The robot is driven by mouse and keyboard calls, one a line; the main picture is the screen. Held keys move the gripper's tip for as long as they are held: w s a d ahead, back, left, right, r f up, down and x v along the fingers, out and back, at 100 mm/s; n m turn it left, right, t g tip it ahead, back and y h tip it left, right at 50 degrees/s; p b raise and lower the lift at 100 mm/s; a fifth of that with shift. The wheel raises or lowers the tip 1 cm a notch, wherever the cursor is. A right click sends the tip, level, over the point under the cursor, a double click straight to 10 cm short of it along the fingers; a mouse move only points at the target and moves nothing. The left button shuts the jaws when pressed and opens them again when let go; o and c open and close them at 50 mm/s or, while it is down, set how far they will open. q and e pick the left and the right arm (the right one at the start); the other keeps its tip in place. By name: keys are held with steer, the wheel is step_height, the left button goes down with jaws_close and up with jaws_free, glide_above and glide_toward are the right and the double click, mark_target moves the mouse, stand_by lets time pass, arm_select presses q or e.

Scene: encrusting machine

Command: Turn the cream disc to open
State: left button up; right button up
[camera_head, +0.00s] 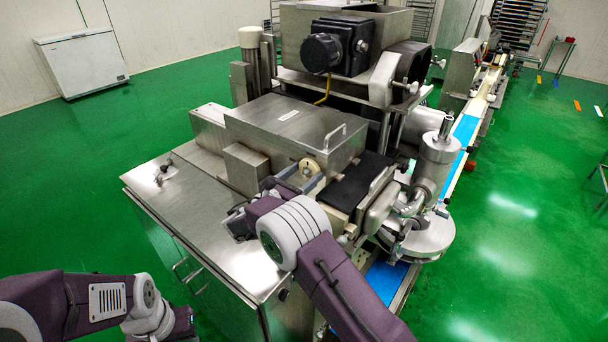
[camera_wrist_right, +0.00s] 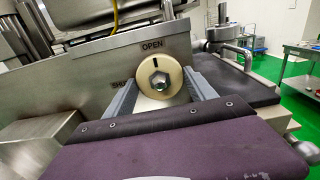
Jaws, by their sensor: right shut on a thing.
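The cream disc (camera_head: 309,167) sits on the front face of the steel machine housing. In the right wrist view the disc (camera_wrist_right: 172,72) has a steel hex nut at its centre. A black mark on its upper part points up towards the word OPEN (camera_wrist_right: 152,44). A second label at the left is partly hidden by a finger. My right gripper (camera_wrist_right: 161,84) has one grey finger on each side of the disc and is shut on it. In the head view my right gripper (camera_head: 297,177) is partly hidden by my right arm.
A flat steel table top (camera_head: 185,190) lies left of the disc. A black belt (camera_head: 352,185) lies right of it, with a steel cylinder unit (camera_head: 432,170) beyond. A handled steel cover (camera_head: 290,125) is above. Green floor is free around the machine.

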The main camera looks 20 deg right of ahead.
steer(key=o, duration=1.4)
steer(key=shift+r, duration=0.1)
steer(key=b+v, duration=0.4)
steer(key=v, duration=0.5)
